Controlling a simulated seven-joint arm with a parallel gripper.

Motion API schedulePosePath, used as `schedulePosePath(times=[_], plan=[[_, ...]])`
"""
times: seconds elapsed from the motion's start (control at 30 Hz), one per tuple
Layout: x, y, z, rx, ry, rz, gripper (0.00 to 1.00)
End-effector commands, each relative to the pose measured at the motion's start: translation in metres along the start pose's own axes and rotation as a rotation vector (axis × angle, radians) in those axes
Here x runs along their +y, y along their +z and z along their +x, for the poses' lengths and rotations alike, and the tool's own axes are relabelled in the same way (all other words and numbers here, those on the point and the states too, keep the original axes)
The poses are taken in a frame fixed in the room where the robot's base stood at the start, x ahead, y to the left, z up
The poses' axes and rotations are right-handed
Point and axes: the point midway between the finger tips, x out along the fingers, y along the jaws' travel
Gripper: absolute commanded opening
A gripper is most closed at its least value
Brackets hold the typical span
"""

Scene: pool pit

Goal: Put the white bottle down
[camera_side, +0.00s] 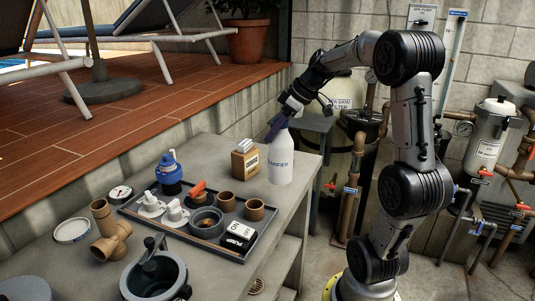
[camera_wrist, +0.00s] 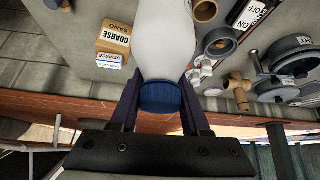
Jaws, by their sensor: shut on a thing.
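The cap is mostly hidden in the side view.
A coarse sand box (camera_side: 245,166) stands just left of the bottle. A dark tray (camera_side: 180,237) with cups and fittings lies in front. A blue-topped container (camera_side: 169,174), brown pipe pieces (camera_side: 111,241) and a grey pot (camera_side: 155,279) are further left. The bench's right strip is clear.

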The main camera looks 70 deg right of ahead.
Motion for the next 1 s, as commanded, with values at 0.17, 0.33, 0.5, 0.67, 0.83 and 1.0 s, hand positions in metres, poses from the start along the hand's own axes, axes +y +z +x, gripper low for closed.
schedulePosePath(times=[0.17, 0.33, 0.5, 0.67, 0.83, 1.0], plan=[[0.015, 0.001, 0.033, -0.001, -0.002, 0.000, 0.00], [0.023, 0.001, 0.048, 0.002, 0.000, 0.000, 0.00], [0.027, 0.002, 0.056, 0.001, -0.001, 0.000, 0.00], [0.029, 0.011, 0.075, 0.000, -0.003, 0.002, 0.00], [0.029, 0.018, 0.087, 0.001, 0.000, 0.001, 0.00], [0.029, 0.018, 0.086, 0.002, 0.001, 0.000, 0.00]])
